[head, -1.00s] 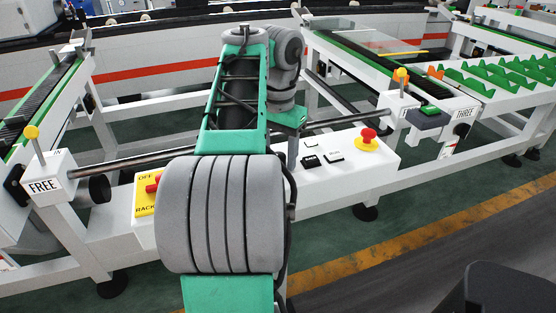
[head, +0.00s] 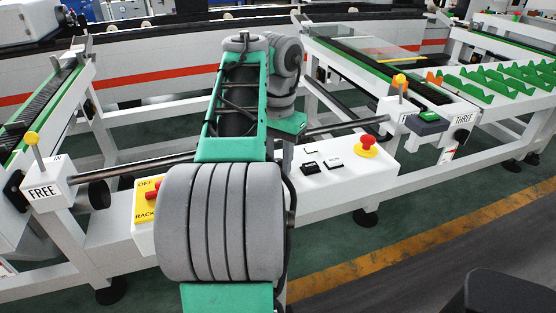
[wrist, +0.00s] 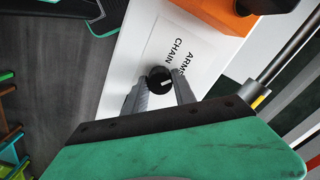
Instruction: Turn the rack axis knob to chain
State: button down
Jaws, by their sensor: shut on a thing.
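The round black knob (wrist: 160,79) sits on a white panel (wrist: 152,35) in the wrist view, with a light mark on its face. The words CHAIN and ARMS are printed beside it. My gripper (wrist: 161,84) has its two grey fingers on either side of the knob and is shut on it. In the head view my own arm covers the middle of the rack, and the knob and gripper are hidden behind it.
In the head view a yellow box (head: 145,208) with a red switch is left of my arm.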

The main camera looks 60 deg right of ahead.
jog(key=shift+n, duration=0.3)
jog(key=n, duration=0.3)
jog(key=shift+n, duration=2.1)
jog(key=c, duration=1)
grip_release()
